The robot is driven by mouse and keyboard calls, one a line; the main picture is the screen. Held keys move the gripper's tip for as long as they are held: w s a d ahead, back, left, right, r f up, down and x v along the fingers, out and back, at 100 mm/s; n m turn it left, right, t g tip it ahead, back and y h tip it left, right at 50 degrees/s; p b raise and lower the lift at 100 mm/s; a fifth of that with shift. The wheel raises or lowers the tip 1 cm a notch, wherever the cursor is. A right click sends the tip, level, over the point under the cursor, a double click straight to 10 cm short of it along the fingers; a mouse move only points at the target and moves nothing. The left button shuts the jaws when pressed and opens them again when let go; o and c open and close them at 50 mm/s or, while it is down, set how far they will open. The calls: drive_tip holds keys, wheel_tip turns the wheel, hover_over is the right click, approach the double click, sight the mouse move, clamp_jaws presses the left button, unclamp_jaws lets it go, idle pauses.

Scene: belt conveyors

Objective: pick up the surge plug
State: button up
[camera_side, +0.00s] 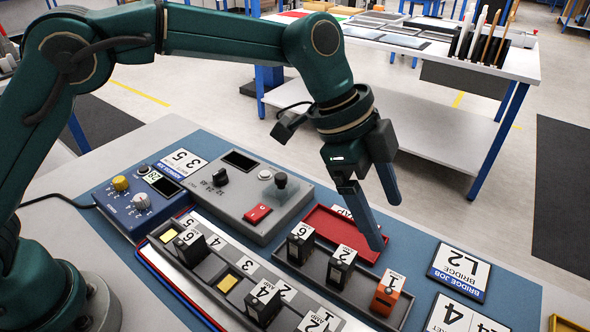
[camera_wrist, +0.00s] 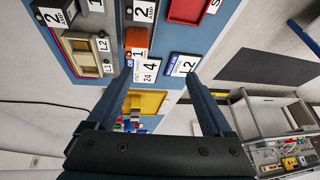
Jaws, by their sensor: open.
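No label reading "surge" is legible. Several block-shaped plugs stand in the grey racks. The only orange plug (camera_side: 387,292), marked 1, stands at the near right end of the front-right rack (camera_side: 352,290). It also shows orange in the wrist view (camera_wrist: 137,37). Black plugs marked 2 (camera_side: 341,266) and 6 (camera_side: 300,243) share that rack. My gripper (camera_side: 386,222) is open and empty, above the red tray area and higher than the plugs. In the wrist view its fingers (camera_wrist: 158,77) are spread apart, with the orange plug beyond the left fingertip.
A longer rack (camera_side: 232,272) holds black plugs marked 6 (camera_side: 190,247) and 4 (camera_side: 263,301). A red tray (camera_side: 349,229) lies behind the racks. Grey and blue control boxes (camera_side: 250,205) stand at the back left. Label cards (camera_side: 460,273) lie flat at the right.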

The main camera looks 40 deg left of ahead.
sight(394, 283)
drive_tip(key=shift+m+g+y, duration=0.4)
drive_tip(key=shift+g, duration=0.4)
drive_tip(key=s+d+f, duration=0.1)
drive_tip(key=f, duration=0.1)
drive_tip(key=d+f, duration=0.1)
drive_tip(key=f, duration=0.1)
drive_tip(key=s+d+f, duration=0.1)
drive_tip(key=f, duration=0.1)
drive_tip(key=shift+s+f, duration=0.35)
drive_tip(key=shift+f, duration=0.05)
drive_tip(key=shift+x, duration=2.25)
clamp_jaws()
drive_tip(key=shift+r, duration=0.1)
drive_tip(key=shift+r, duration=0.9)
wheel_tip(394, 283, up, 2)
drive_tip(key=shift+r, duration=0.25)
drive_tip(key=w+a+r, duration=0.3)
drive_tip(key=a+r, duration=0.3)
drive_tip(key=a, duration=0.5)
drive_tip(key=shift+w+r, duration=0.15)
drive_tip(key=shift+r, duration=0.15)
